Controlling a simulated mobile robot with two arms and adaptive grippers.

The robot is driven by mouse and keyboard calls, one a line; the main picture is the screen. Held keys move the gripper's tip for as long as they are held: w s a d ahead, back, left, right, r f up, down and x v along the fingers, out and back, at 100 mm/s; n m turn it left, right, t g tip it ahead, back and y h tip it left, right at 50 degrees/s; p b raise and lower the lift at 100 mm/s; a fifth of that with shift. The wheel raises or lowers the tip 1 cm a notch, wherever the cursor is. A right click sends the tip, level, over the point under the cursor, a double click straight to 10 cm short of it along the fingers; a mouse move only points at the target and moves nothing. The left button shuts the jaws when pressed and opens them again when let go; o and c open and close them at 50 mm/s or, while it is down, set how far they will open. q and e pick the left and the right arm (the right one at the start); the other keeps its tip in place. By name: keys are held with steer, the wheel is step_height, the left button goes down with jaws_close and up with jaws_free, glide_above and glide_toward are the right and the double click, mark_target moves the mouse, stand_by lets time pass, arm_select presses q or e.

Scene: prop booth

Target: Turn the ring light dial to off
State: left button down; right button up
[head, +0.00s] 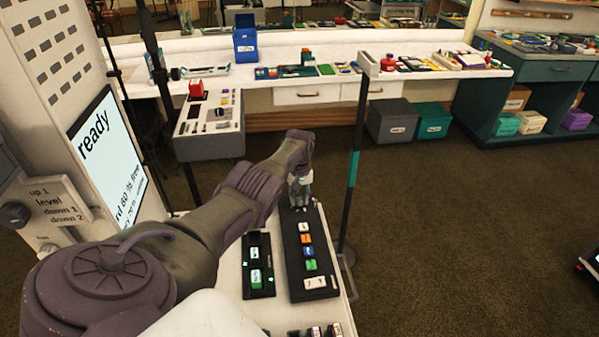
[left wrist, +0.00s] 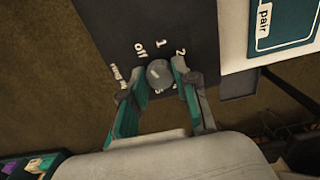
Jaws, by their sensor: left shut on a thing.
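The ring light dial (left wrist: 158,72) is a round grey knob on a dark panel in the left wrist view. Labels "off", "1" and "2" run around it, and other lettering is partly hidden by the fingers. I cannot tell which mark the knob points to. My left gripper (left wrist: 160,84) is shut on the dial, one teal-lined finger on each side. In the head view my left gripper (head: 301,192) is at the far end of a long black panel (head: 300,228) with coloured buttons. The dial is hidden there. My right gripper is not in view.
A smaller black box (head: 258,286) with green buttons lies left of the panel on the white stand. A dark pole (head: 352,165) rises just right of it. A grey console (head: 208,145) with a red button stands beyond. Open brown floor (head: 450,230) lies to the right.

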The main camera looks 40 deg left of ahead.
mark_target(300, 199)
arm_select(q)
steer(key=shift+w+r, duration=0.1)
stand_by(0.4)
steer(key=c, duration=0.9)
jaws_free()
steer(key=shift+o, duration=0.2)
step_height(300, 199, up, 12)
